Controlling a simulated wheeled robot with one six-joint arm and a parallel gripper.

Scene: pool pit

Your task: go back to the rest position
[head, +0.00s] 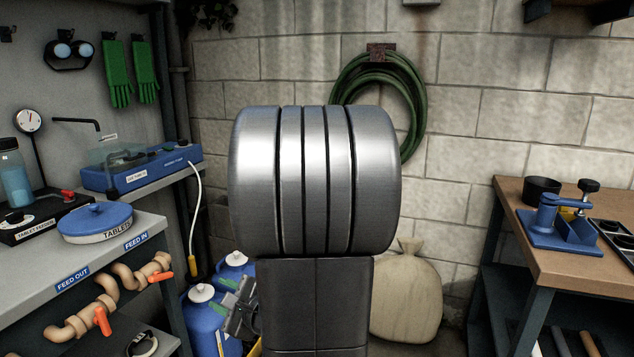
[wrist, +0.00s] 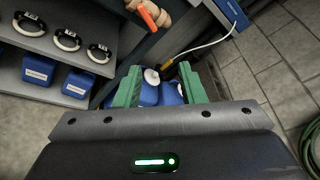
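My gripper shows in the wrist view (wrist: 160,70) with its two green fingers spread apart and nothing held between them. Blue jugs with white caps (wrist: 149,92) show past and between the fingers, down on the floor area. In the head view my gripper (head: 233,303) is low, just left of my dark column, in front of the blue jugs (head: 205,318). My large grey arm joint fills the middle of the head view and hides part of the wall and the gripper's right side.
A left bench (head: 158,228) bears a blue-lidded tablet feeder (head: 95,222), with pipes and orange valve handles (head: 102,320) below. A right workbench (head: 540,202) holds a blue clamp tool (head: 560,228). A sack (head: 407,300) and a green hose (head: 412,100) are by the back wall.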

